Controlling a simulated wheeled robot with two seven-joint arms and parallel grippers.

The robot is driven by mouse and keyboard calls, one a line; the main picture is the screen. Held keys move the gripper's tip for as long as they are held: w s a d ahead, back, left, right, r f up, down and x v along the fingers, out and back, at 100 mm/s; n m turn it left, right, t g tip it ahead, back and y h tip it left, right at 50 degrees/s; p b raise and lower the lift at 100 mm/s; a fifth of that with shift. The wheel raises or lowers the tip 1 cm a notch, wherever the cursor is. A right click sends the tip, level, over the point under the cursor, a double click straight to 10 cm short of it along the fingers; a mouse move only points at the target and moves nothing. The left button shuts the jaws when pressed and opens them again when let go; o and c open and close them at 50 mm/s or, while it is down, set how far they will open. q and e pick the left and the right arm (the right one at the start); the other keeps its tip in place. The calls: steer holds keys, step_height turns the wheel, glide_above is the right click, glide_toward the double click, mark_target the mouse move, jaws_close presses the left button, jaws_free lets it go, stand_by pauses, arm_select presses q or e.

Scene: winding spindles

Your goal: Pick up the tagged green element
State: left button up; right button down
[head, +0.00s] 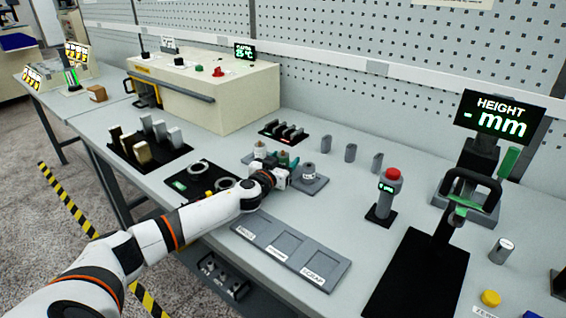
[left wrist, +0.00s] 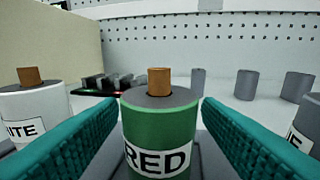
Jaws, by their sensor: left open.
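The green element (left wrist: 160,125) is an upright cylinder with a dark grey top and a copper-coloured stub. Its white tag reads "RED". In the left wrist view it stands between the two teal fingers of my left gripper (left wrist: 160,108), with a small gap visible on each side. The gripper is open. In the head view my left gripper (head: 285,164) is low over the middle of the table and mostly hides the green element. My right gripper is in neither view.
A pale element (left wrist: 32,112) with a tag ending "ITE" stands left of the green one. Several grey cylinders (head: 350,153) stand behind. A three-recess grey tray (head: 290,250) lies in front.

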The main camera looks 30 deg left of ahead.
arm_select(q)
steer(key=c, duration=1.1)
